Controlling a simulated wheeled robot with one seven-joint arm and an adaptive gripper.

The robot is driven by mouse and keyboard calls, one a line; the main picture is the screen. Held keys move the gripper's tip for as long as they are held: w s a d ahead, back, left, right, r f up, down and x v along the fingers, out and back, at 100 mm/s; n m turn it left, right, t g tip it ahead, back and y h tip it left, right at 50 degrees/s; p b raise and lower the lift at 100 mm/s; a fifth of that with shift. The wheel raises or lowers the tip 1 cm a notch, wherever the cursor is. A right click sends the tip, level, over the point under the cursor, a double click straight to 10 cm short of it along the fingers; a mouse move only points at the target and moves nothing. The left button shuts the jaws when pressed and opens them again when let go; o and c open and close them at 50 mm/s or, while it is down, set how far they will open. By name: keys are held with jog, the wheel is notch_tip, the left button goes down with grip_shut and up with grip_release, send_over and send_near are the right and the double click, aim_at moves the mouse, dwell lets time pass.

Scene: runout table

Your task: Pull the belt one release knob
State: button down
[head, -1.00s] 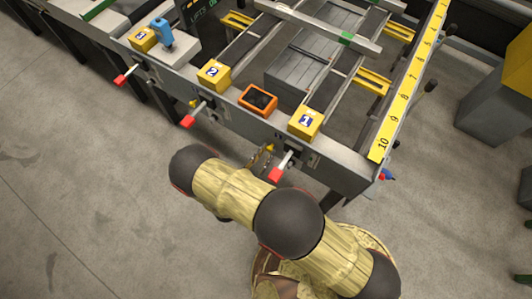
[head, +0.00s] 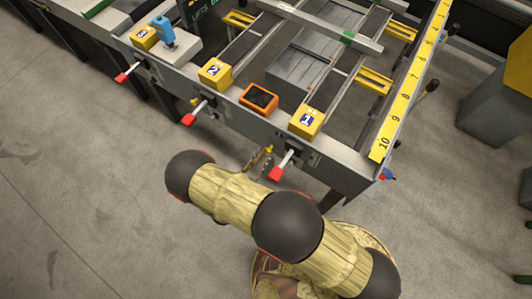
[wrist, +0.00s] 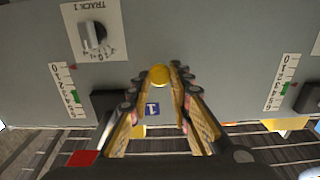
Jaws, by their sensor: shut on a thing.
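The belt one release knob is a small round yellow knob (wrist: 160,74) on the grey front panel, in line with a blue "1" label (wrist: 152,109). My gripper (wrist: 160,76) has its fingertips on both sides of the knob and is shut on it. In the head view, my gripper (head: 262,158) shows as a small part at the table's front face, left of the red-tipped lever (head: 281,167) below the yellow "1" block (head: 306,121). My arm hides part of the floor there.
A TRACK 1 dial (wrist: 94,37) and a printed scale (wrist: 66,90) sit near the knob. An orange-framed device (head: 259,98) lies on the table edge. Another red-tipped lever (head: 194,114) juts out under block 2 (head: 215,73). The floor left of my arm is clear.

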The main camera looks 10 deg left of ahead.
jog(key=c, duration=1.7)
grip_release()
jog(key=shift+o, duration=0.6)
jog(key=v, duration=0.7)
jog(key=shift+s, duration=0.25)
jog(key=shift+a+f, duration=0.1)
